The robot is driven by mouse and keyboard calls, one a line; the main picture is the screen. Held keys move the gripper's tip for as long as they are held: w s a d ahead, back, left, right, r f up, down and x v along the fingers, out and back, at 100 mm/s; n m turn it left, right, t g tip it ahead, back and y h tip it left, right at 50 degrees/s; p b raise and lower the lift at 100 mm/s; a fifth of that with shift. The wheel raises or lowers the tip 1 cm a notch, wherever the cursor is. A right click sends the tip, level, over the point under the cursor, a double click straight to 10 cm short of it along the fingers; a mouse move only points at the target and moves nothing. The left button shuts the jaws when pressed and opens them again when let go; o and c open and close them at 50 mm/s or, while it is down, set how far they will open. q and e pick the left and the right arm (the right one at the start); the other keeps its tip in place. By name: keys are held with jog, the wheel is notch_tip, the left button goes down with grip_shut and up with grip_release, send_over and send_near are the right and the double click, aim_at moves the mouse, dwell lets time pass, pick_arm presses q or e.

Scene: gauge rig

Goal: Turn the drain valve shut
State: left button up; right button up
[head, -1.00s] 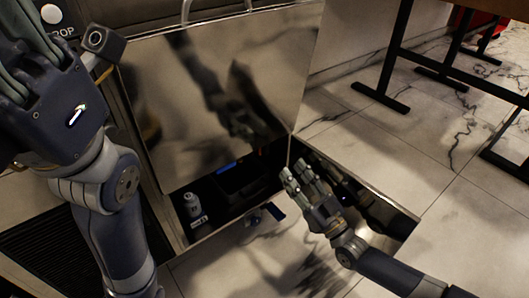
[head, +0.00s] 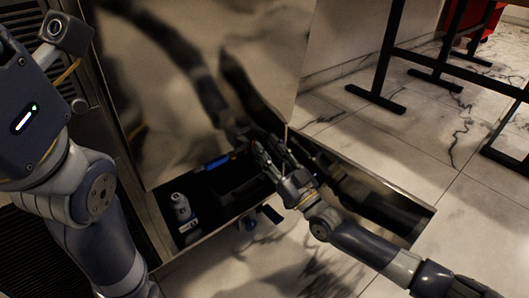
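I cannot make out the drain valve for certain. A small blue piece (head: 217,162) shows at the dark opening under the steel panel, and another small blue and dark piece (head: 250,222) shows at the front edge; either could be a handle. My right gripper (head: 266,149) is over the dark opening, at the lower edge of the panel, right of the upper blue piece and apart from it. Its two fingers look apart, with nothing visible between them. What lies behind them is hidden in shadow. My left arm is at the left edge; its fingers are out of view.
A large shiny steel panel (head: 200,85) reflects my arm above the opening. A small pale bottle (head: 182,207) stands inside the opening at left. The metal edge (head: 385,180) bounds it at right. Black table legs (head: 385,55) stand at back right; the marble floor between is clear.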

jog(key=shift+x, duration=0.95)
jog(key=shift+c, duration=0.3)
grip_shut()
